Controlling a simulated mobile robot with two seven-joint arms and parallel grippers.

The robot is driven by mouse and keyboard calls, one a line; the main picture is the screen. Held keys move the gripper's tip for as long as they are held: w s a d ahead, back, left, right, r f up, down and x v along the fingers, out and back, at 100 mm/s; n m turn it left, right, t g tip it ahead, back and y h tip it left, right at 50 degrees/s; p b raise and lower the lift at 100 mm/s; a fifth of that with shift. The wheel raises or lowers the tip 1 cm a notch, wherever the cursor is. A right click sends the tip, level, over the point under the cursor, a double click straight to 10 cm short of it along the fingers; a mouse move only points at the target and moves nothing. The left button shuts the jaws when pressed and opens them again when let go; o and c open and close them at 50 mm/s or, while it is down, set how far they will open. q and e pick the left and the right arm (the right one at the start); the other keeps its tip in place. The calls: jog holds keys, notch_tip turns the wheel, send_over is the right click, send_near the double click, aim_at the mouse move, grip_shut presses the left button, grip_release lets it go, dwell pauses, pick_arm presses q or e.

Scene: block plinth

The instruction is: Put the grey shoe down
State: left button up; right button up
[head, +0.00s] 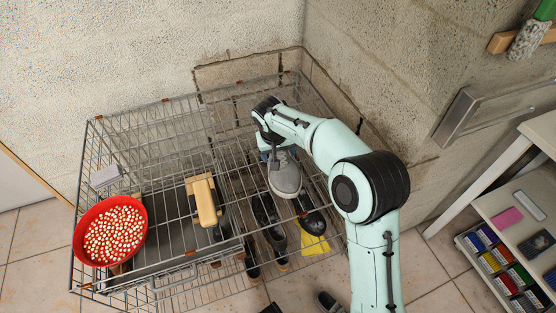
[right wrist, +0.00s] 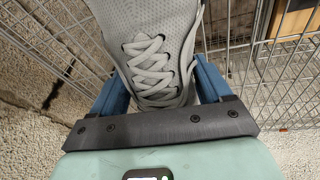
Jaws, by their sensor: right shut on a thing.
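The grey shoe (head: 285,175) has a white sole edge and hangs toe toward the front over the right part of the wire rack (head: 165,110). My right gripper (head: 275,152) is shut on the shoe at its rear end. In the right wrist view, the grey shoe (right wrist: 152,50) with its white laces sits between the blue fingers of the right gripper (right wrist: 160,90). Whether the sole touches the rack's wires cannot be told. My left gripper is not in view.
A red bowl (head: 78,236) of small pale round items and a tan-handled brush-like thing (head: 205,200) are on the rack's left part. Dark shoes (head: 268,215) and a yellow cloth (head: 314,244) lie lower. A concrete wall stands close behind; a white shelf unit (head: 490,200) is at right.

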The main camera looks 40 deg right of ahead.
notch_tip(320, 180, down, 4)
jog(key=shift+r+b, duration=0.1)
jog(key=shift+b, duration=0.35)
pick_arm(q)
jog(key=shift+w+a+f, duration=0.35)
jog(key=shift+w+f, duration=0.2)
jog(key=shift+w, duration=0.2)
pick_arm(e)
jog(key=o, duration=1.2)
jog(key=shift+o, duration=0.2)
jog(key=p+v, duration=0.3)
jog(key=v, duration=0.7)
jog(key=shift+a+r, duration=0.1)
jog(key=shift+r, duration=0.2)
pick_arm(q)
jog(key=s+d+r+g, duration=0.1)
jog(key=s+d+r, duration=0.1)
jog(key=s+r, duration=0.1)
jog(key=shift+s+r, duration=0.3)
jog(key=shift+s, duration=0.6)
pick_arm(e)
jog(key=shift+s+a+r, duration=0.15)
jog(key=shift+s+r, duration=0.05)
jog(key=shift+r, duration=0.5)
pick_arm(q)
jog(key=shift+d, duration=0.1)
